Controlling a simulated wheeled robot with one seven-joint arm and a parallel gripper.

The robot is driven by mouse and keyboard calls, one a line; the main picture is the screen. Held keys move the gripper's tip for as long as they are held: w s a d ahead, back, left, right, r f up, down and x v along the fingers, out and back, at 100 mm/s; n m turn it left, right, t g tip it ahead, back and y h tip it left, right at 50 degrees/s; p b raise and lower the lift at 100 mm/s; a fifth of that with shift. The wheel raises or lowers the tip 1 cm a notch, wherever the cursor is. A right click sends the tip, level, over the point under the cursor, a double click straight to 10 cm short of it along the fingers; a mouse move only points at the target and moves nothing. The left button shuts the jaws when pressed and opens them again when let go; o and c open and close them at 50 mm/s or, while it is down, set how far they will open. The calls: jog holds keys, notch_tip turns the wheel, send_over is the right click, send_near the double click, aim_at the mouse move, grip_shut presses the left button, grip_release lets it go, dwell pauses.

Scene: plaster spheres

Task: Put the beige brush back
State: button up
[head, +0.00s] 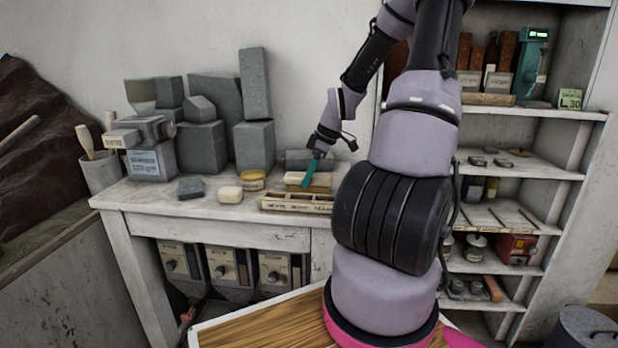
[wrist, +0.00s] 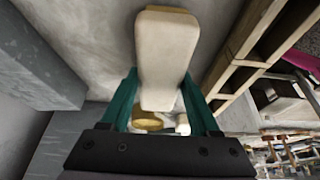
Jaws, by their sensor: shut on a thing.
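My gripper (head: 311,172) has teal fingers and is shut on the beige brush (head: 319,180), a pale block with rounded edges. In the wrist view the brush (wrist: 166,48) sits between the two fingers of my gripper (wrist: 160,76) and sticks out past their tips. In the head view it shows just behind and above a low wooden compartment tray (head: 268,207) on the white workbench (head: 150,197). I cannot tell whether the brush touches anything below it. The tray's wooden dividers (wrist: 240,63) show at the right of the wrist view.
A cream block (head: 230,195), a yellow-rimmed tin (head: 252,180) and a dark grey block (head: 190,189) lie left of the tray. Grey stone blocks (head: 254,146) stand behind. A shelf unit (head: 555,114) stands at the right. My arm hides part of the bench.

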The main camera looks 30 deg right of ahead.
jog(key=shift+f, duration=0.25)
jog(key=o, duration=1.2)
jog(key=v, duration=1.2)
jog(key=s+a+r+m+t+h, duration=0.1)
jog(key=s+a+r+m+t, duration=0.3)
jog(key=s+a+r+m, duration=1.1)
jog(key=shift+s+a+r+h, duration=0.3)
jog(key=shift+s+a+r, duration=0.6)
jog(key=shift+a, duration=0.3)
